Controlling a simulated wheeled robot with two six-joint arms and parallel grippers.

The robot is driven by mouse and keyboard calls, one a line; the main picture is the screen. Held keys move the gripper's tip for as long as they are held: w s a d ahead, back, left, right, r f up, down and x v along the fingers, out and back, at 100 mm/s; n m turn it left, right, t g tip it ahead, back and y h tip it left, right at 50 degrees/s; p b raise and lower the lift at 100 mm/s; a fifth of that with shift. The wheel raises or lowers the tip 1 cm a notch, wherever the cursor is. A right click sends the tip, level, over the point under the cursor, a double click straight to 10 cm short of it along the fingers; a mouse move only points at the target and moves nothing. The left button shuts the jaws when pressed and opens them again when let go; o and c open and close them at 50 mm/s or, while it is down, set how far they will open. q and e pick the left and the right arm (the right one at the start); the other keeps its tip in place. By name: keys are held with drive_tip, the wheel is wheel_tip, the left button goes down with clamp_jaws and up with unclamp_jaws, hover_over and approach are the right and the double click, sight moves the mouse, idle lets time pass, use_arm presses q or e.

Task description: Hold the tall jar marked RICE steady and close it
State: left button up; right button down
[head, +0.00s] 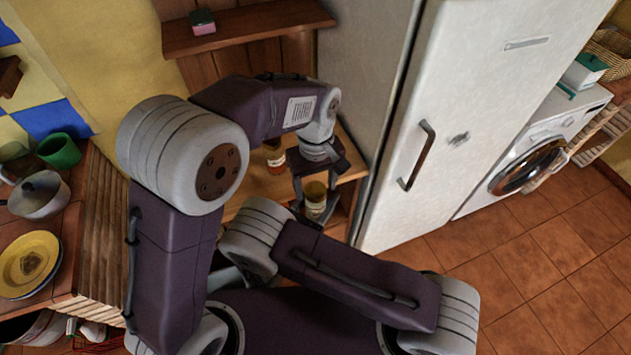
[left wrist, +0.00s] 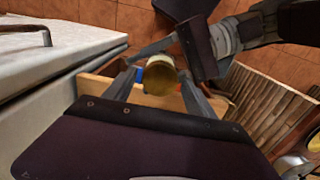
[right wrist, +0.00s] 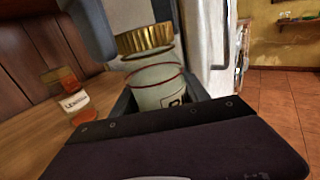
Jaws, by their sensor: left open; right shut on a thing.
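The RICE jar (right wrist: 156,90) is upright in the right wrist view, its pale label edged in red and only partly readable. My right gripper (right wrist: 160,98) is shut around its body. A gold ribbed lid (right wrist: 146,40) is at the jar's top; I cannot tell whether it is fully seated. In the left wrist view the lid (left wrist: 160,82) is between the spread fingers of my left gripper (left wrist: 160,88), which is open. In the head view my left gripper (head: 315,192) points down over the lid (head: 315,190). The jar's lower part is hidden there.
A jar marked LENTILS (right wrist: 68,92) stands on the wooden counter (right wrist: 30,128) near the RICE jar. A white fridge (head: 440,110) stands close on the right. A wooden shelf (head: 250,28) with a sponge (head: 203,22) is above. A second counter with dishes is at left.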

use_arm(q)
clamp_jaws()
drive_tip(key=m, duration=0.3)
drive_tip(key=shift+m, duration=0.4)
drive_tip(key=m, duration=0.4)
drive_tip(key=shift+m, duration=0.3)
drive_tip(key=shift+o, duration=0.5)
unclamp_jaws()
drive_tip(key=shift+r, duration=2.25)
drive_tip(key=shift+c, duration=0.5)
